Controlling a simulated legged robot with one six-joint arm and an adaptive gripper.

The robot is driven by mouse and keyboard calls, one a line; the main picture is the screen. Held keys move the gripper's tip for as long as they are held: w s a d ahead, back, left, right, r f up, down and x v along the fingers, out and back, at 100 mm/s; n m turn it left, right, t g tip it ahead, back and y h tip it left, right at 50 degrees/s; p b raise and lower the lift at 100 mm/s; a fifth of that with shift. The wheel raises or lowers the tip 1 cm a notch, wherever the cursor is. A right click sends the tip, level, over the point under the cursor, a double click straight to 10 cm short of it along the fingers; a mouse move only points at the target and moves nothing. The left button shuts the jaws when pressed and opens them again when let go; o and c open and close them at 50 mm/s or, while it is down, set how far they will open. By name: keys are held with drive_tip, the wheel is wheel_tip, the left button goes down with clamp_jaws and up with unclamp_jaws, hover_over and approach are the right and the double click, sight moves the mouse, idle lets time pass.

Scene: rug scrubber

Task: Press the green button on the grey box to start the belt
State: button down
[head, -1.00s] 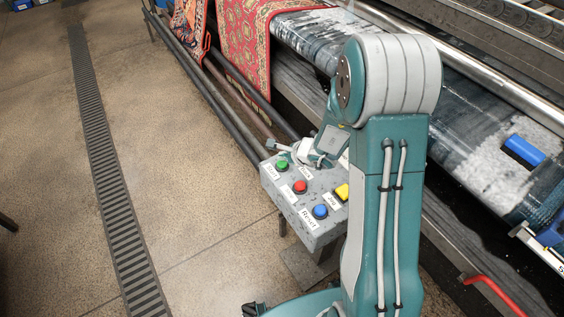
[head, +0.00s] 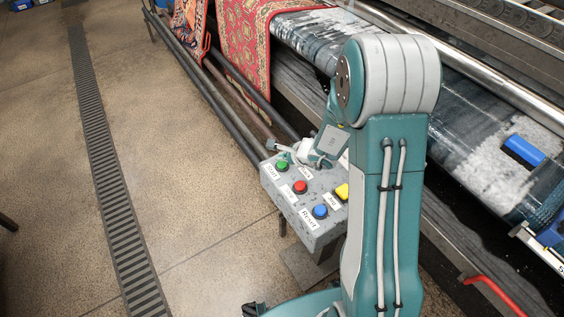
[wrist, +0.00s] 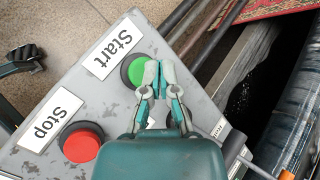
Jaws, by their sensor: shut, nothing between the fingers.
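The grey box (head: 283,200) stands at the centre of the head view, its sloped top carrying labelled buttons. The green button (head: 282,166) is at its far left corner beside the "Start" label. In the wrist view the green button (wrist: 136,70) has a black ring, and its right part is hidden by my fingers. My gripper (wrist: 153,78) is shut and empty, its tips overlapping the button's right side. I cannot tell whether they touch it. In the head view my arm hides part of the box's right side.
A red button (wrist: 81,144) labelled "Stop" is close to the green one. Blue (head: 320,211) and yellow (head: 342,191) buttons are also on the box. Rugs (head: 246,45) and the wet belt (head: 470,125) lie behind. The floor to the left is open.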

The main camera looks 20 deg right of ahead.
sight(284, 163)
drive_tip(key=shift+f, duration=0.25)
drive_tip(key=shift+f, duration=0.5)
idle(0.8)
drive_tip(key=shift+r, duration=0.95)
drive_tip(key=shift+r, duration=2.45)
